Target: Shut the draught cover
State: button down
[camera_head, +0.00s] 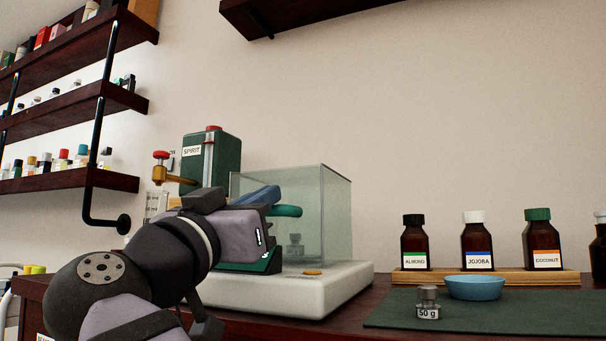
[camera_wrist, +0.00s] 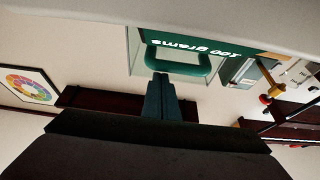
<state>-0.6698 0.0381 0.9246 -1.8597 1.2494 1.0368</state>
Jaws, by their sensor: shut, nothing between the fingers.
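The draught cover (camera_head: 335,215) is a clear box on the white balance (camera_head: 330,292). A teal handle (camera_head: 289,211) is on it, and this handle (camera_wrist: 182,66) also shows in the wrist view. My gripper (camera_head: 270,192) is at the handle, with its blue fingers shut and empty. In the wrist view the shut fingertips (camera_wrist: 161,77) overlap the handle's edge; I cannot tell whether they touch it. A metal weight (camera_head: 295,248) shows inside the cover. My wrist hides the cover's left part, so I cannot tell how far it is open.
A green strip (camera_wrist: 215,45) reads "100 grams". A 50 g weight (camera_head: 428,302) and a blue bowl (camera_head: 475,288) stand right of the balance, before several brown bottles on a wooden rack (camera_head: 450,277). A green dispenser (camera_head: 222,160) stands behind left. The green mat (camera_head: 530,315) is mostly clear.

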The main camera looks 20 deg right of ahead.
notch_tip(320, 180, up, 4)
jog(key=p, duration=0.3)
jog(key=f+b+v, duration=0.1)
jog(key=b+v, duration=0.1)
jog(key=v, duration=0.8)
jog(key=shift+f, duration=0.15)
jog(key=shift+a, duration=0.15)
